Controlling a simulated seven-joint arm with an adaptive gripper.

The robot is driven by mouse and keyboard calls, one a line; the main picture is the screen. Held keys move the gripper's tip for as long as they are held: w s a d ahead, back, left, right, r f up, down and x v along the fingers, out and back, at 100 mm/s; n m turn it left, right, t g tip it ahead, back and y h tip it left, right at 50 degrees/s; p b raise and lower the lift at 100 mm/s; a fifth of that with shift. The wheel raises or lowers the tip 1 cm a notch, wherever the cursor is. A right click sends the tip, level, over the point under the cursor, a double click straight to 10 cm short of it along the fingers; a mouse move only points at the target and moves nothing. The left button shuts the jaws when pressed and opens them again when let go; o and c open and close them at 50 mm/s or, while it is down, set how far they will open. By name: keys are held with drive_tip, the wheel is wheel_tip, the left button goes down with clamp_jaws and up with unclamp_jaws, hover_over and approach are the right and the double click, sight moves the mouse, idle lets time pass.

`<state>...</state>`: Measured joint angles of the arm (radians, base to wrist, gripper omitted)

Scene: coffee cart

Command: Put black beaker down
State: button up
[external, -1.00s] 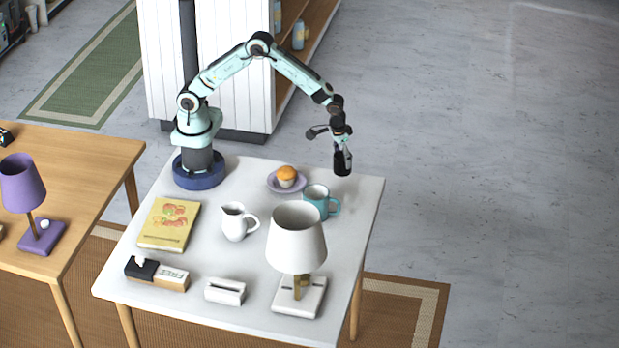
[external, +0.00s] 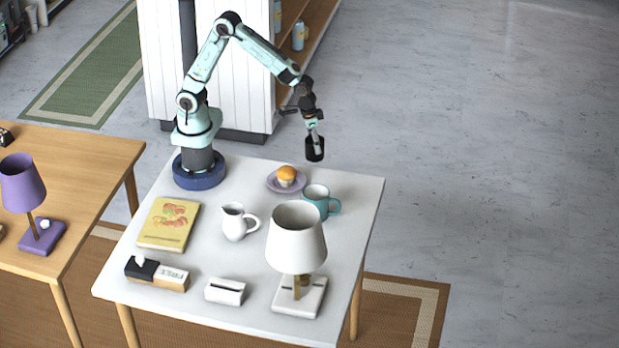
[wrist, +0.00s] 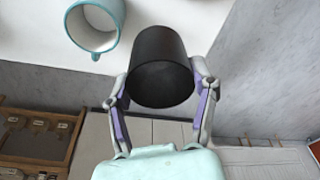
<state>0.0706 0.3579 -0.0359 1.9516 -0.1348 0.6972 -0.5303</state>
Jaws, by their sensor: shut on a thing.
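The black beaker (external: 315,152) is held in my gripper (external: 314,136), above the far edge of the white table (external: 345,260). In the wrist view the dark beaker (wrist: 160,62) sits between the two fingers of my gripper (wrist: 162,88), which are shut on its sides. It looks apart from the table. I cannot tell its exact height.
A teal mug (external: 320,198) and a muffin (external: 286,174) on a purple plate (external: 271,187) stand nearest the beaker. A white pitcher (external: 234,222), a white lamp (external: 296,240), a yellow book (external: 168,225) and small boxes stand farther along. The table's right margin is bare.

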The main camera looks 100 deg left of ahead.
drive_tip(key=s+d+f+m, duration=0.15)
drive_tip(key=d+m, duration=0.45)
drive_tip(key=d, duration=1.4)
drive_tip(key=shift+h, duration=0.4)
drive_tip(key=w+d+f, duration=0.2)
drive_tip(key=w+f, duration=0.1)
drive_tip(key=w+d+f, duration=0.2)
drive_tip(key=w+f, duration=0.1)
drive_tip(key=w, duration=0.1)
drive_tip(key=w+d+f, duration=0.2)
drive_tip(key=w+f, duration=0.1)
drive_tip(key=w, duration=0.1)
drive_tip(key=shift+w+d, duration=0.2)
drive_tip(key=shift+w+d+f, duration=0.1)
drive_tip(key=shift+w+f, duration=0.15)
drive_tip(key=shift+f, duration=1.6)
